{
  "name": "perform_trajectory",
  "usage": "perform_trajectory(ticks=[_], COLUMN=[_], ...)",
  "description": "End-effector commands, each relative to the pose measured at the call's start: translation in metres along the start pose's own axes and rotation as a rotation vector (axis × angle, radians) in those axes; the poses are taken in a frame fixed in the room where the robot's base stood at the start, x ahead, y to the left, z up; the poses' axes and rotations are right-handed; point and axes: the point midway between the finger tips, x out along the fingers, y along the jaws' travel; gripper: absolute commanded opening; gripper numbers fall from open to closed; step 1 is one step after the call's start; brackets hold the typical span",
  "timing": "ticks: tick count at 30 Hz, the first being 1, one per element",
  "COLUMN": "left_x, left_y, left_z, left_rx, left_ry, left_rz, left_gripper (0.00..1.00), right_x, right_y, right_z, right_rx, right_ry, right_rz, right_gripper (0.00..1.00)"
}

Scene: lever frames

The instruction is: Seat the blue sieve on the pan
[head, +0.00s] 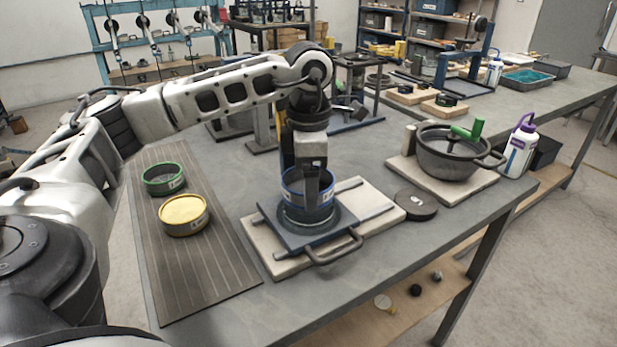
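The blue sieve (327,190) is a round, open ring with a blue rim and a white label. It is upright at the middle of the dark plate (275,234) on a pale board. A dark round pan (322,220) shows just below it; I cannot tell whether the sieve rests fully in it or sits slightly above. My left gripper (309,186) points straight down at the sieve, with a dark finger in front of its near wall. The fingers hide part of the sieve, and whether they grip the wall is unclear. My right gripper is not in view.
A green-rimmed sieve (163,180) and a yellow sieve (184,216) stand on the ribbed mat (205,270) at left. A black disc (415,204) lies right of the board. A dark pot (450,160) with a green handle and a white bottle (519,150) stand farther right.

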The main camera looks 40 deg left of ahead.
Motion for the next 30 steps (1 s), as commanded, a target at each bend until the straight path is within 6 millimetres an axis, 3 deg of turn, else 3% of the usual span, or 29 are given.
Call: perform_trajectory(ticks=[15, 16, 18, 27, 30], left_x=[0.007, 0.007, 0.006, 0.006, -0.007], left_y=[0.0, 0.0, 0.0, 0.0, 0.0], left_z=[0.0, 0.0, 0.0, 0.0, 0.001], left_rx=[0.0, 0.0, 0.0, 0.0, 0.0], left_ry=[0.0, -0.001, -0.001, 0.0, -0.005], left_rz=[0.0, 0.0, 0.0, 0.0, 0.002], left_gripper=[0.55, 0.85, 1.0, 1.0, 1.0], right_x=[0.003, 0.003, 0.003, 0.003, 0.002], right_y=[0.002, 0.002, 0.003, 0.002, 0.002], right_z=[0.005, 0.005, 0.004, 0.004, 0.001], right_rx=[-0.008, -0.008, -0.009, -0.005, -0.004], right_ry=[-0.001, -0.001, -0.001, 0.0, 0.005], right_rz=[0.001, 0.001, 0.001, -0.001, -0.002], right_gripper=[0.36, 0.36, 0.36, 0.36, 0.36])
